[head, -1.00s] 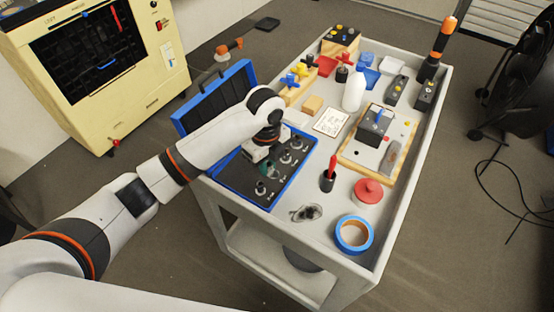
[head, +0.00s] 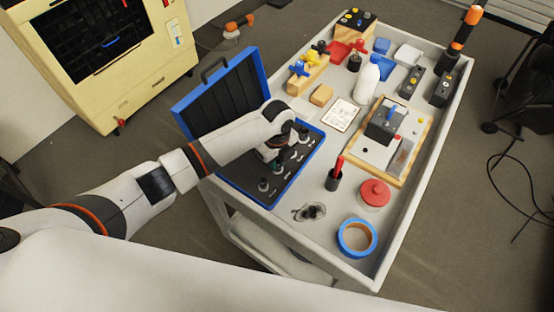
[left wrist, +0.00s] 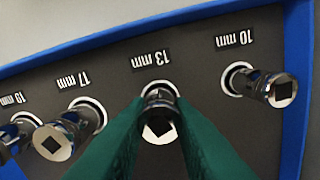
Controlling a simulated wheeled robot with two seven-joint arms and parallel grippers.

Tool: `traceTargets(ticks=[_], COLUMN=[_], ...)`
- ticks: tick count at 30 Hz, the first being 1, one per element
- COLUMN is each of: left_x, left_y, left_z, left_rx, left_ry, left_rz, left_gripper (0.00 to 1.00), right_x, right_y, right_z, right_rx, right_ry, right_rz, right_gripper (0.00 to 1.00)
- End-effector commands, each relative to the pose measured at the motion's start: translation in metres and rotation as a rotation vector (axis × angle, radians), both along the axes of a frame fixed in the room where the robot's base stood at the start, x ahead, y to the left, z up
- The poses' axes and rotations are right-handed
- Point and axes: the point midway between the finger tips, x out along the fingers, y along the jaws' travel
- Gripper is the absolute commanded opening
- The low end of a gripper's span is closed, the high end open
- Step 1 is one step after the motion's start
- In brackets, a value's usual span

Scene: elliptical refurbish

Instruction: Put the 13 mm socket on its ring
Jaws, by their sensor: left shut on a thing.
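My left gripper (head: 279,163) reaches down into the open blue case (head: 242,190) on the cart. In the left wrist view its green fingers (left wrist: 158,135) are shut on a chrome socket (left wrist: 160,118) with a square drive hole. That socket stands over the light ring (left wrist: 160,87) beside the "13 mm" label (left wrist: 152,60). The fingers hide part of its sides, and I cannot tell whether its base touches the tray. My right gripper is out of view.
A socket (left wrist: 279,90) stands by the "10 mm" label, another (left wrist: 53,141) by "17 mm", and one near "19 mm". The raised lid (head: 225,95) is behind my gripper. Blue tape (head: 356,237) and a red-lidded jar (head: 374,194) stand to the right.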

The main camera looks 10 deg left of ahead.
Motion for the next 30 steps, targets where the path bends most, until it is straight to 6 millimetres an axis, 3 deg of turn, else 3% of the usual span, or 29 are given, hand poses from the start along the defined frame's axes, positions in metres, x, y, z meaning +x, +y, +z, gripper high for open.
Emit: traceTargets(ticks=[3, 11, 12, 16, 25, 30], left_x=[0.0, 0.0, 0.0, 0.0, 0.0, 0.002], left_y=[0.0, 0.0, 0.0, 0.0, 0.0, 0.0], left_z=[-0.003, -0.006, -0.006, -0.005, -0.003, 0.017], left_rx=[-0.001, 0.0, 0.0, 0.0, -0.001, -0.002], left_ry=[-0.001, 0.0, 0.0, 0.0, -0.001, -0.005], left_rz=[-0.001, 0.0, 0.0, 0.0, 0.0, -0.001], left_gripper=[0.0, 0.0, 0.24, 0.43, 0.43, 0.43], right_x=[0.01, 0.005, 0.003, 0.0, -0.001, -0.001], right_y=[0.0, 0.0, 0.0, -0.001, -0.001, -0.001], right_z=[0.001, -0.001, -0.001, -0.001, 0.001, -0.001], right_rx=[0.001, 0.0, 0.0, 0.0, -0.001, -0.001], right_ry=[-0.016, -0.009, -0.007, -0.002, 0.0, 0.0], right_rz=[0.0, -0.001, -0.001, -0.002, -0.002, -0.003], right_gripper=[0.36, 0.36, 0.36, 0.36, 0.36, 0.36])
